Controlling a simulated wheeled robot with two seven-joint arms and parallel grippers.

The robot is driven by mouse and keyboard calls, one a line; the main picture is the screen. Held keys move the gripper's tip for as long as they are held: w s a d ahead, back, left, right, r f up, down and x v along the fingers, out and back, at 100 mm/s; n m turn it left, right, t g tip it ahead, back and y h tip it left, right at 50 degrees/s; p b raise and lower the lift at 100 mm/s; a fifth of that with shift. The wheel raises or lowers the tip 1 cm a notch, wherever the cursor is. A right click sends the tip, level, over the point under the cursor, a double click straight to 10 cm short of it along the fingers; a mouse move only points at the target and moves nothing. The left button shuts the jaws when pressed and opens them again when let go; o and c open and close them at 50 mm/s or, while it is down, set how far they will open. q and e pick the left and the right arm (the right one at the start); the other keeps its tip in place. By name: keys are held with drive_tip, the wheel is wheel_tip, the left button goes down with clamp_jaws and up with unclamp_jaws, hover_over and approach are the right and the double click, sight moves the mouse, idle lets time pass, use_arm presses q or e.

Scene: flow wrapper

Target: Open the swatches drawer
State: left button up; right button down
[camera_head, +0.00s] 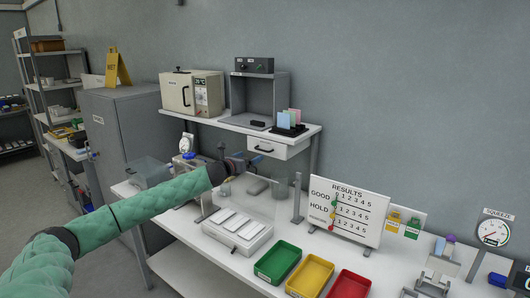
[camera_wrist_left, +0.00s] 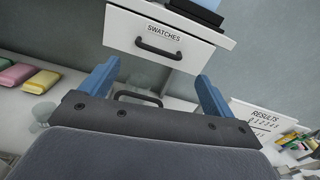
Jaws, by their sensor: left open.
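The white swatches drawer (camera_head: 284,151) sits under the right end of the raised shelf and looks shut. Its front, labelled SWATCHES, shows in the left wrist view (camera_wrist_left: 130,37), with a dark bar handle (camera_wrist_left: 160,44). The handle also shows in the head view (camera_head: 264,150). My left gripper (camera_head: 241,161) is left of the drawer. In the left wrist view its two blue fingers (camera_wrist_left: 157,84) are spread, with nothing between them, and the handle lies ahead of them, apart. My right gripper is not in view.
On the shelf (camera_head: 222,123) above the drawer stand a swatch holder (camera_head: 289,128), a grey open box (camera_head: 258,98) and an oven-like machine (camera_head: 192,92). Below are a white tray (camera_head: 238,231), a results board (camera_head: 345,211) and green (camera_head: 278,262), yellow and red bins.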

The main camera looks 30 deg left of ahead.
sight(261, 150)
use_arm(q)
drive_tip(key=shift+w+r+m+p, duration=0.1)
drive_tip(key=shift+w+m+p, duration=0.4)
drive_tip(key=shift+w+m, duration=0.25)
drive_tip(key=w+p, duration=0.1)
drive_tip(key=w, duration=0.1)
drive_tip(key=w+p, duration=0.1)
drive_tip(key=w, duration=0.2)
drive_tip(key=shift+d, duration=0.2)
drive_tip(key=shift+w+d+p, duration=0.1)
drive_tip(key=shift+w+p, duration=0.3)
drive_tip(key=shift+w, duration=0.3)
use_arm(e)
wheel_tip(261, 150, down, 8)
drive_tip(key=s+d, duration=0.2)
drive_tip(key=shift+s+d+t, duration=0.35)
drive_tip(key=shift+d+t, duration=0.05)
